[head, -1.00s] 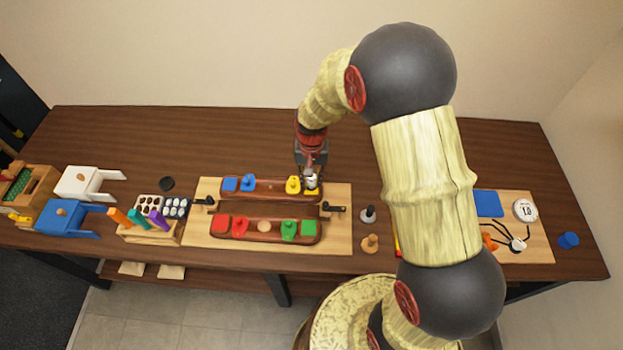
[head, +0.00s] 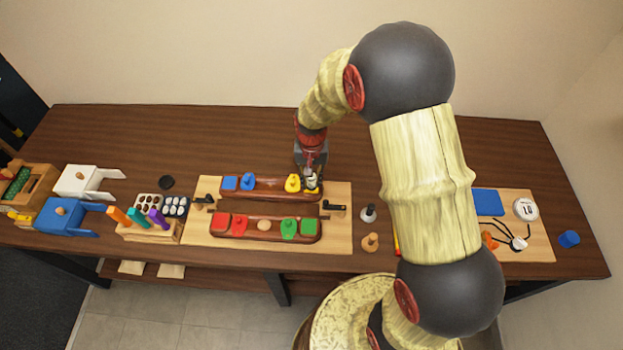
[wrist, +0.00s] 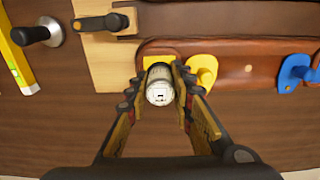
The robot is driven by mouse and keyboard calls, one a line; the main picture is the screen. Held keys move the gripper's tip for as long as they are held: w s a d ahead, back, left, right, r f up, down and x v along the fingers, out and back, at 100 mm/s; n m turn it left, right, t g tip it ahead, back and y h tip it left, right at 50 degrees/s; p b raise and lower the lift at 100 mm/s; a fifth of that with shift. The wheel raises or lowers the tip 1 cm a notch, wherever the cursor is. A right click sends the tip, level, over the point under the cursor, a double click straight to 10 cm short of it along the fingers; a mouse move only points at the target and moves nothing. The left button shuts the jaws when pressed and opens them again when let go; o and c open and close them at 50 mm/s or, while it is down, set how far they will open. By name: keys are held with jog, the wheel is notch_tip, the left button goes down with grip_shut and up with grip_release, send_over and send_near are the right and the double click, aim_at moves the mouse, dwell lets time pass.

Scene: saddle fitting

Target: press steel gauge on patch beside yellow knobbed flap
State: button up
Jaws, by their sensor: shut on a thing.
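My gripper (wrist: 160,95) is shut on the steel gauge (wrist: 159,86), a short pale metal cylinder seen end-on in the wrist view. The gauge stands over a yellow patch (wrist: 152,60) at one end of the upper brown saddle pad (wrist: 225,48). The yellow knobbed flap (wrist: 203,68) is just right of the gauge in the wrist view. In the head view the yellow flap (head: 292,184) is just left of my gripper (head: 312,178). The gauge's lower end is hidden, so I cannot tell whether it touches the patch.
A blue flap (head: 248,183) is at the pad's other end. A second pad (head: 264,229) with red and green flaps lies nearer. Black clamps (head: 335,207) flank the pads on the light board (head: 343,235). A dark-handled tool (head: 369,213) stands right. The table behind is clear.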

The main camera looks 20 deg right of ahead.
jog(key=o, duration=1)
jog(key=shift+f, duration=0.1)
jog(key=shift+o, duration=0.2)
notch_tip(320, 180, up, 12)
dwell(0.3)
jog(key=s+r+n+t+b, duration=0.2)
jog(key=s+r, duration=0.4)
jog(key=s, duration=0.4)
jog(key=s+r+n+t+b, duration=0.2)
jog(key=s+r, duration=0.5)
jog(key=s, duration=0.4)
jog(key=t+b, duration=0.1)
jog(key=b, duration=0.1)
jog(key=shift+s+n+t+b, duration=0.25)
jog(key=shift+n+t+b, duration=0.05)
jog(key=shift+b, duration=0.1)
